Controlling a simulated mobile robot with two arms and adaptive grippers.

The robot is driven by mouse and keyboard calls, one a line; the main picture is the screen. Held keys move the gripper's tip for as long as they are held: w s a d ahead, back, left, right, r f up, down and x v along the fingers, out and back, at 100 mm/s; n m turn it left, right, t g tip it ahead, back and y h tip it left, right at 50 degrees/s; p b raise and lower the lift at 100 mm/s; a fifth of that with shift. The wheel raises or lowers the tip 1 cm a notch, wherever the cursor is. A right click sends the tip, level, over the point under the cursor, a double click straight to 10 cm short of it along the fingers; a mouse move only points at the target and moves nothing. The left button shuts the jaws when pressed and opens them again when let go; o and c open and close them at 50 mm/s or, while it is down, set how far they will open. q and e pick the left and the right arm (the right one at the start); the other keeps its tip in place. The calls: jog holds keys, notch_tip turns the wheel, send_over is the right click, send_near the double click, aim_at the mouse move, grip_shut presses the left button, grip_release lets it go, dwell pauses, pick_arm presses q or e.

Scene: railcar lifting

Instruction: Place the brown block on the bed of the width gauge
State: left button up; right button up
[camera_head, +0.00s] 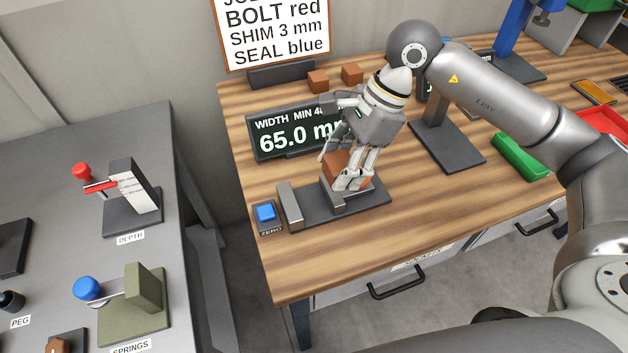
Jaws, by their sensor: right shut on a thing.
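A brown block (334,166) is in my right gripper (349,182), low over the right part of the width gauge (318,206). The fingers hide much of the block, and I cannot tell whether it touches the bed. The gauge is a dark flat bed with a grey upright jaw (290,204) at its left end. Its display (298,133) behind reads 65.0 mm. A blue button (265,212) marked ZERO sits left of the bed. My left gripper is not in view.
Two more brown blocks, one (318,81) and another (352,74), stand at the table's back below a sign (271,30). A dark-based stand (446,148) and a green tray (521,157) are to the right. Bare wood (300,270) lies in front of the gauge.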

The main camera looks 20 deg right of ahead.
aim_at(325, 172)
jog(key=a+f, duration=0.1)
jog(key=w+f, duration=0.1)
jog(key=a+f, duration=0.1)
jog(key=shift+w+a+f+p, duration=0.15)
jog(key=shift+w+a+p, duration=0.15)
jog(key=shift+w+p, duration=0.1)
jog(key=shift+w+a+f, duration=0.3)
jog(key=shift+a+f, duration=0.15)
jog(key=shift+f, duration=0.35)
jog(key=shift+a+f, duration=0.15)
jog(key=shift+f, duration=0.05)
jog(key=f+p, duration=0.1)
jog(key=f, duration=0.1)
jog(key=f+p, duration=0.1)
jog(key=shift+w+a+p, duration=0.25)
jog(key=shift+a+p, duration=0.05)
jog(key=shift+f, duration=0.4)
jog(key=shift+f+b, duration=0.65)
jog(key=shift+b, duration=0.25)
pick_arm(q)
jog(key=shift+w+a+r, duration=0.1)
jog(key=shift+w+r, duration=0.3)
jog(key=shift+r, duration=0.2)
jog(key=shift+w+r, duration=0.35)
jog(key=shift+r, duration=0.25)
pick_arm(e)
jog(key=o, duration=1.2)
